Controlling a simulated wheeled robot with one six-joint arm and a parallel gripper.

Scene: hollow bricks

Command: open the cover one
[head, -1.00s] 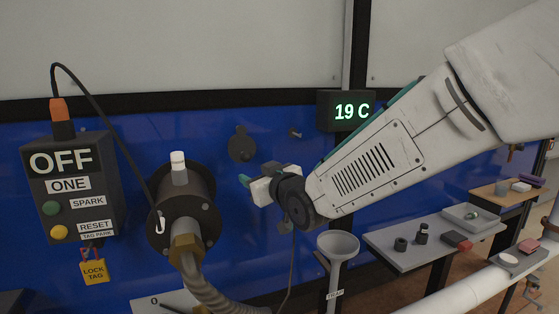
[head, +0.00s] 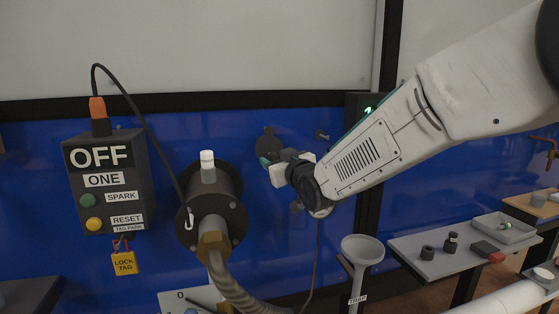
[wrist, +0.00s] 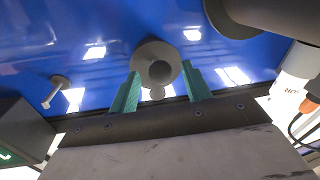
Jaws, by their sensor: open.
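A round dark grey cover (head: 269,143) with a small tab sits on the blue wall panel, right of the large flanged fitting. My gripper (head: 266,163) is just below and in front of it in the head view, its green fingertips partly overlapping it. In the wrist view the cover (wrist: 150,54) shows a raised round hub, with the open green fingers of my gripper (wrist: 163,84) to either side of it. Nothing is between the fingers that I can see held. Whether the fingers touch the cover I cannot tell.
A flanged fitting (head: 214,192) with a brass nut and hose stands left of the cover. A small peg (head: 322,134) is to the right. A funnel (head: 362,250) and a shelf (head: 430,262) stand lower right.

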